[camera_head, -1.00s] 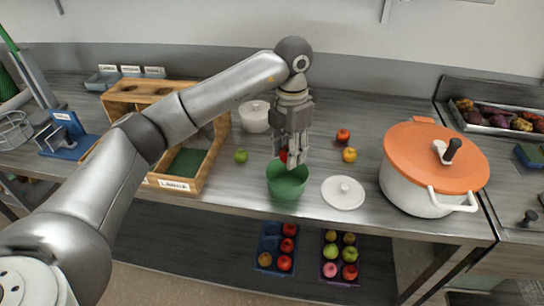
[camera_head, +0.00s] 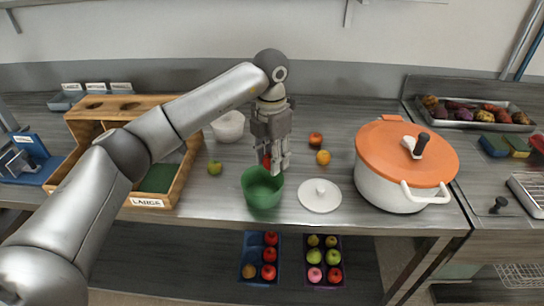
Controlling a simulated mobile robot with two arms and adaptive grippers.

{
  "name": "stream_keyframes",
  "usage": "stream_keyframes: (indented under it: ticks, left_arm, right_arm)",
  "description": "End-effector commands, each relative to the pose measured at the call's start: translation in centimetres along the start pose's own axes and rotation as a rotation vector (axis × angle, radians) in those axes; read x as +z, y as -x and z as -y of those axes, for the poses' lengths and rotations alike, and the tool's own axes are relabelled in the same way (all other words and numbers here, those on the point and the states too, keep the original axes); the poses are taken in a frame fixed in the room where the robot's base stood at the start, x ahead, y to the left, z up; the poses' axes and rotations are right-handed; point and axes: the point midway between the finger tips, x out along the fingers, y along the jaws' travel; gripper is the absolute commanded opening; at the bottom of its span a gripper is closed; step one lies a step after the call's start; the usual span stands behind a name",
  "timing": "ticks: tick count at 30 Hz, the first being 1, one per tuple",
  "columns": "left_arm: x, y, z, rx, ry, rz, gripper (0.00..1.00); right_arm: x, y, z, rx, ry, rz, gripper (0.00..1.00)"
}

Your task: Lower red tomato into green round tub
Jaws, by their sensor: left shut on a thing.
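My left gripper (camera_head: 273,162) points down over the back of the green round tub (camera_head: 262,194), with its fingertips near the tub's rim. It is shut on the red tomato (camera_head: 266,161), which shows only as a small red patch beside the fingers. The fingers hide the rest of the tomato. The tub stands upright on the grey counter, and its visible inside looks empty. I cannot tell whether the tomato is below the rim. My right gripper is not in view.
A white lid (camera_head: 319,197) lies right of the tub. A green fruit (camera_head: 215,168), an orange one (camera_head: 323,157) and a red one (camera_head: 315,139) lie nearby. A white pot (camera_head: 385,186) with an orange lid stands right; a wooden box (camera_head: 186,172) stands left.

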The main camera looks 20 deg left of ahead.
Motion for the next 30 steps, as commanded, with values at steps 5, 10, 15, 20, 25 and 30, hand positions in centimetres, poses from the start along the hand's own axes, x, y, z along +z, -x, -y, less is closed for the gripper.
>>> stream_keyframes:
  ticks: [5, 10, 15, 20, 25, 30]
  left_arm:
    - [0.0, -0.1, 0.0, 0.000, 0.000, 0.000, 0.17]
    - [0.0, -0.8, 0.0, 0.000, 0.000, -0.001, 0.17]
    - [0.0, -1.7, 0.0, 0.000, 0.000, -0.001, 0.17]
    - [0.0, -2.5, -0.1, 0.000, 0.000, 0.000, 0.18]
    - [0.0, -3.3, -0.1, 0.000, 0.000, 0.000, 0.18]
    - [0.0, -4.2, -0.1, 0.000, 0.000, -0.001, 0.18]
  right_arm:
    - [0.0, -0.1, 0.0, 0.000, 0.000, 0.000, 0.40]
    - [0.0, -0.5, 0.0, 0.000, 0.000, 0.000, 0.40]
    - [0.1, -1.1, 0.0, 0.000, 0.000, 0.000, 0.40]
    - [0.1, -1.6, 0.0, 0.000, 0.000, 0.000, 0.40]
    - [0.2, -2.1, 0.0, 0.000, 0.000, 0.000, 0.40]
    - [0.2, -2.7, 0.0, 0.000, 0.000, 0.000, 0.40]
